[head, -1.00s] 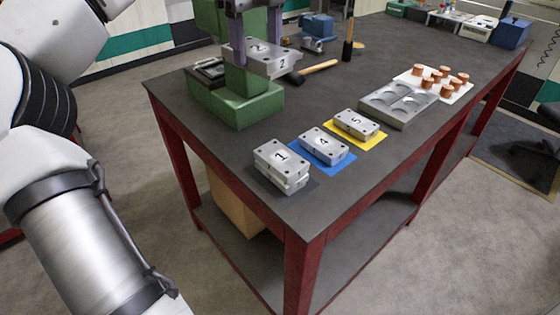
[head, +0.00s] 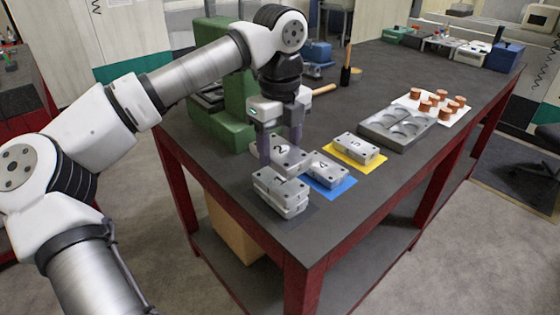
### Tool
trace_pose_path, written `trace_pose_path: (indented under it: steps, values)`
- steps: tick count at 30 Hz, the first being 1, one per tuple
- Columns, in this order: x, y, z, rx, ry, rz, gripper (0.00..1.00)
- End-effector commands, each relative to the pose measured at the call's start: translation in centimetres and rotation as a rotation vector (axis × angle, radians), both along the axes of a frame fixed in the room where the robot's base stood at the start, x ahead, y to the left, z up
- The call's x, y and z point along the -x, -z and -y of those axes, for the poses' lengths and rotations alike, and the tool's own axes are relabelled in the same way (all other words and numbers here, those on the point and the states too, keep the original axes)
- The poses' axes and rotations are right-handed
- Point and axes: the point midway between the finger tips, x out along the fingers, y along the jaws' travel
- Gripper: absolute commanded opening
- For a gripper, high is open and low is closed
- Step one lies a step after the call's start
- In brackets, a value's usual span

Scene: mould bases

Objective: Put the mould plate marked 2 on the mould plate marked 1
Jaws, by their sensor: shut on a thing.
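My gripper (head: 281,151) is shut on the grey mould plate marked 2 (head: 291,164), one finger on each side of it. The plate is roughly level, with its number showing between the fingers. It hangs over the back part of the mould plate marked 1 (head: 266,182) and hides that plate's number. Plate 1 is the top of a small stack on a dark mat near the table's front corner. Plate 2 looks offset toward the back and right of plate 1. I cannot tell whether the two touch.
The plate marked 4 (head: 328,172) lies on a blue mat close to the right, partly behind plate 2. The plate marked 5 (head: 357,147) is on a yellow mat. Beyond are a grey mould tray (head: 397,129) and copper-coloured cylinders (head: 427,105). A green press (head: 225,110) stands behind left.

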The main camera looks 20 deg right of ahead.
Motion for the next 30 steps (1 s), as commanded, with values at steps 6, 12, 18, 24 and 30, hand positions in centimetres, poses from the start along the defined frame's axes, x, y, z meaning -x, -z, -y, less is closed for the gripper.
trace_pose_path:
  steps: [6,12,18,24,30]
  values:
    - [0.1,1.8,0.0,0.003,0.002,-0.001,0.17]
    - [0.1,4.3,0.0,0.002,0.001,0.000,0.17]
    - [0.0,4.4,0.0,0.002,0.000,0.002,0.17]
    - [0.0,4.8,0.0,0.001,0.001,0.000,0.62]
    - [0.0,4.7,0.0,0.001,0.001,0.000,0.80]
